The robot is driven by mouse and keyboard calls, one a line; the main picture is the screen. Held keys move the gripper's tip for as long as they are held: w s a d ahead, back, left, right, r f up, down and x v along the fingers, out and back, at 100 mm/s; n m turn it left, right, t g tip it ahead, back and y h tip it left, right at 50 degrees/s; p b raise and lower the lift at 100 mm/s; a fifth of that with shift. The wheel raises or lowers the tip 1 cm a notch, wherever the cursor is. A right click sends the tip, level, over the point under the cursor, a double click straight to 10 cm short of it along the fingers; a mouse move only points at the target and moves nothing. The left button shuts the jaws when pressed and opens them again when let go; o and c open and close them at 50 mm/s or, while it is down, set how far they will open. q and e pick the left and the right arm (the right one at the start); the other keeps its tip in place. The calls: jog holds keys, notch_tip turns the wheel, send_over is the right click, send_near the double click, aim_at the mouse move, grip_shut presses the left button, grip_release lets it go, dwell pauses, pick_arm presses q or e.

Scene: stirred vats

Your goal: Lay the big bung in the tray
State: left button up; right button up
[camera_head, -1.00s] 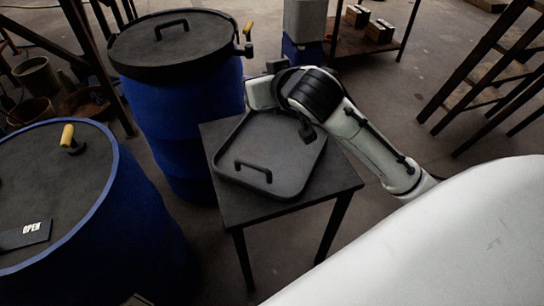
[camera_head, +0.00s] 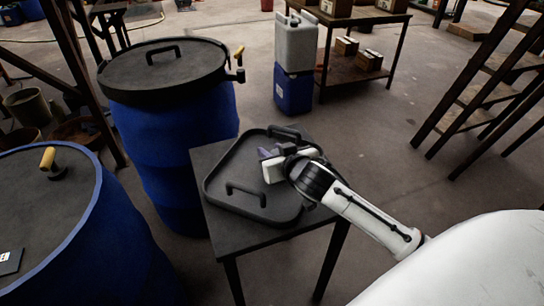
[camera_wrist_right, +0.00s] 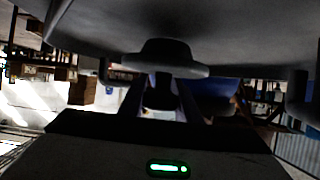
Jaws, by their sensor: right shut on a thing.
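My right gripper (camera_head: 268,157) is over the tray's far half. In the right wrist view its fingers (camera_wrist_right: 162,92) are shut on a dark stem with a wide rounded flange, the big bung (camera_wrist_right: 165,55). The flange is at or close to the tray's dark surface; I cannot tell whether they touch. In the head view the bung is mostly hidden by the gripper. My left gripper is out of view.
A blue vat with a dark lid (camera_head: 165,68) stands just left of the table (camera_head: 262,238). Another blue vat (camera_head: 110,245), with a yellow-handled fitting, is at the near left. Stacked canisters (camera_head: 295,65) and a shelf (camera_head: 345,72) stand behind. A rack is at the right.

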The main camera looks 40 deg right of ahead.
jog(key=shift+f, duration=0.6)
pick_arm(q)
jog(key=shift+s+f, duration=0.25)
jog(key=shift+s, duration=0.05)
pick_arm(e)
jog(key=shift+r, duration=0.1)
jog(key=shift+f, duration=0.2)
jog(key=o, duration=1)
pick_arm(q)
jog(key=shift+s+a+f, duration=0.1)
pick_arm(e)
jog(key=shift+o, duration=0.2)
